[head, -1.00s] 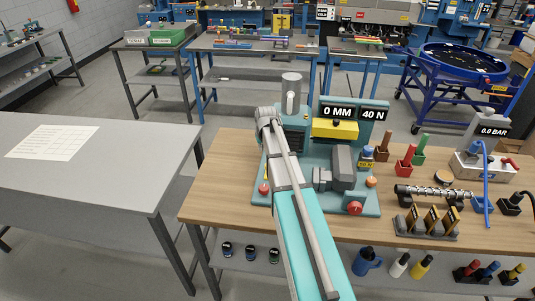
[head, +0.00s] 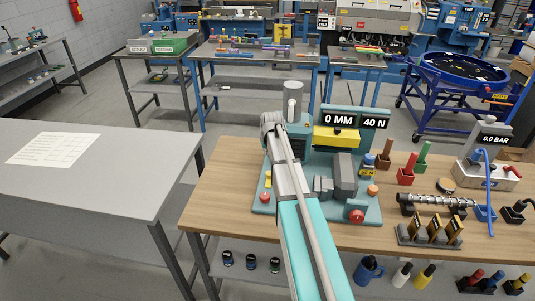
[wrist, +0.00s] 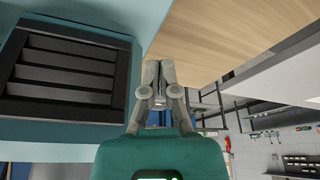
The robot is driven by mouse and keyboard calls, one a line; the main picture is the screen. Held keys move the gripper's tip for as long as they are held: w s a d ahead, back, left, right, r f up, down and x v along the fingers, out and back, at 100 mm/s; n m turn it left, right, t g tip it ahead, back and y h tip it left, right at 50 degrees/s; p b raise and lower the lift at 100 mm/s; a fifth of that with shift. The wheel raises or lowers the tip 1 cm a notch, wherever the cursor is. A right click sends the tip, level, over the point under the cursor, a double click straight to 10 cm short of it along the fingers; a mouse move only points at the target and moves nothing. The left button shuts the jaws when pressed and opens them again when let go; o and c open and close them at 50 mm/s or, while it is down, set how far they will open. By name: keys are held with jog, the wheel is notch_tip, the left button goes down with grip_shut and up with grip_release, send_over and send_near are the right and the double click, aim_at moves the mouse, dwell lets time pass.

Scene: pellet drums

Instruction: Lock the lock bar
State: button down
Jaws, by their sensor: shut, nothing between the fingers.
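A teal test machine (head: 350,207) stands on the wooden bench, with displays reading 0 MM and 40 N (head: 357,121) at its back. It carries a yellow block (head: 334,138), a grey motor-like body and a red knob (head: 356,216). I cannot tell for sure which part is the lock bar. My arm crosses the machine's left part and hides some of it. In the wrist view my gripper (wrist: 160,72) is shut and empty, near the edge of a teal surface (wrist: 150,20) with a black slatted panel (wrist: 62,72). The head view does not clearly show my fingertips.
Right of the machine are coloured handles in holders, a metal cylinder (head: 437,203), a rack of black-and-yellow pieces (head: 428,233) and a 0.0 BAR unit (head: 488,168). A grey table (head: 100,195) with a paper sheet stands left, across a gap. The bench's left end is bare.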

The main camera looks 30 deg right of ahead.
aim_at(264, 181)
jog(key=shift+b+x, duration=3.85)
jog(key=shift+x, duration=0.5)
jog(key=shift+s+a+r, duration=0.1)
jog(key=shift+s+a, duration=0.05)
jog(key=shift+s, duration=0.85)
jog(key=shift+s+a+r, duration=0.1)
jog(key=shift+s, duration=0.9)
jog(key=shift+s+a, duration=0.7)
jog(key=shift+s, duration=0.3)
jog(key=shift+s+a, duration=0.65)
jog(key=shift+s, duration=0.3)
jog(key=shift+f, duration=0.1)
jog(key=shift+w, duration=0.15)
